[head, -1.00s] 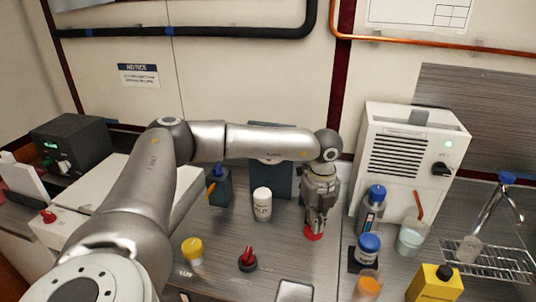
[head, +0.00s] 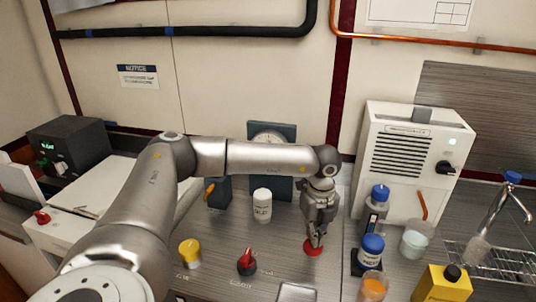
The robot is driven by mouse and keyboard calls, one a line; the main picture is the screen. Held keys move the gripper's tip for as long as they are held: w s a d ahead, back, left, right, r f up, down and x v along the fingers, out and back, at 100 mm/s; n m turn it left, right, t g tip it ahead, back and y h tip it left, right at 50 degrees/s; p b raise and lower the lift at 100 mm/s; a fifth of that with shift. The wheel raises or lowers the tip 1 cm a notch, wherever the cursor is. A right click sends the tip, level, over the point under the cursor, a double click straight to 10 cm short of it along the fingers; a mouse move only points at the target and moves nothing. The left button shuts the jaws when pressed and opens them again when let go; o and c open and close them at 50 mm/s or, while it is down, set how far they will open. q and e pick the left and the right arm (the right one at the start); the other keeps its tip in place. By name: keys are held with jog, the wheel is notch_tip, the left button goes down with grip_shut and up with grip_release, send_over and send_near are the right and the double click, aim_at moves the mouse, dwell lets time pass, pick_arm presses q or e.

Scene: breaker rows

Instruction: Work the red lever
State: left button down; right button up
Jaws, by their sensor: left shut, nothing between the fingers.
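A red lever (head: 246,258) stands on a round dark base on the counter, left of my left gripper. A flat red round piece (head: 313,249) lies directly under the fingertips of my left gripper (head: 317,241). The gripper points down, and its fingers are shut with nothing between them. The tips are at or just above the red piece; I cannot tell whether they touch. Another small red handle (head: 42,217) sits on the white box at the far left. My right gripper is not in view.
A white bottle (head: 262,206) and a yellow-topped piece (head: 190,253) stand left of the gripper. Blue-capped jars (head: 371,248), an orange cup (head: 372,287) and a beaker (head: 415,240) stand to its right. A gauge panel (head: 285,185) stands behind my forearm.

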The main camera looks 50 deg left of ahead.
pick_arm(q)
jog(key=shift+f, duration=0.4)
jog(key=shift+r+p, duration=1.8)
jog(key=shift+r, duration=0.95)
notch_tip(320, 180, up, 3)
jog(key=shift+r+p, duration=0.15)
jog(key=shift+p, duration=0.8)
